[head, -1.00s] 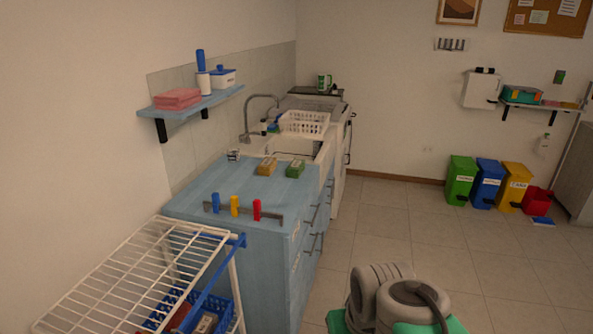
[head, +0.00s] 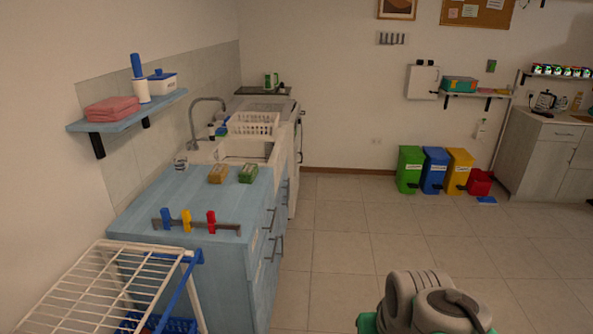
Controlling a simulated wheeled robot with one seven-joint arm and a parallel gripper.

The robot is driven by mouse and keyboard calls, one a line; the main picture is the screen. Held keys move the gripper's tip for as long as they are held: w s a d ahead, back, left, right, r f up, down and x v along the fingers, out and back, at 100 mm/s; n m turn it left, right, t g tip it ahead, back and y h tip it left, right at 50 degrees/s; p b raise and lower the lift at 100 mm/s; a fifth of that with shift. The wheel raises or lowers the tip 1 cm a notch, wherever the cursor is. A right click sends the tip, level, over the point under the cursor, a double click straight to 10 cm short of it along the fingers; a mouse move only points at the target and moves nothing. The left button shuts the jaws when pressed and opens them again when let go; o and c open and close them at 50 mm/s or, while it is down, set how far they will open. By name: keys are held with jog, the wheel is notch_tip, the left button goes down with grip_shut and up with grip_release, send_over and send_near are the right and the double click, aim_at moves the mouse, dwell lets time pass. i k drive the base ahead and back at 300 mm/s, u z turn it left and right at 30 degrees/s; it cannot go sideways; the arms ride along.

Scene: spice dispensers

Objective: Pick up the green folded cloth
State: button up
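I cannot make out a green folded cloth for certain. A small green block with a pale label (head: 248,173) lies on the blue counter (head: 150,205), beside a similar yellow-brown one (head: 218,174); I cannot tell whether either is cloth. A folded pink cloth stack (head: 112,109) lies on the blue wall shelf at left. A green-teal box-like item (head: 459,84) sits on the far wall shelf (head: 480,94). My grey arm links show at the bottom right, but my gripper is out of the picture.
A white drying rack (head: 75,290) stands at the front left. A sink with a white basket (head: 253,124) is beyond the counter. Green (head: 410,169), blue (head: 434,170) and yellow (head: 458,170) bins stand by the far wall. The tiled floor (head: 350,235) is open in the middle.

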aim_at(250, 172)
jog(key=z, duration=0.1)
jog(key=i, duration=3.5)
jog(key=u, duration=4.45)
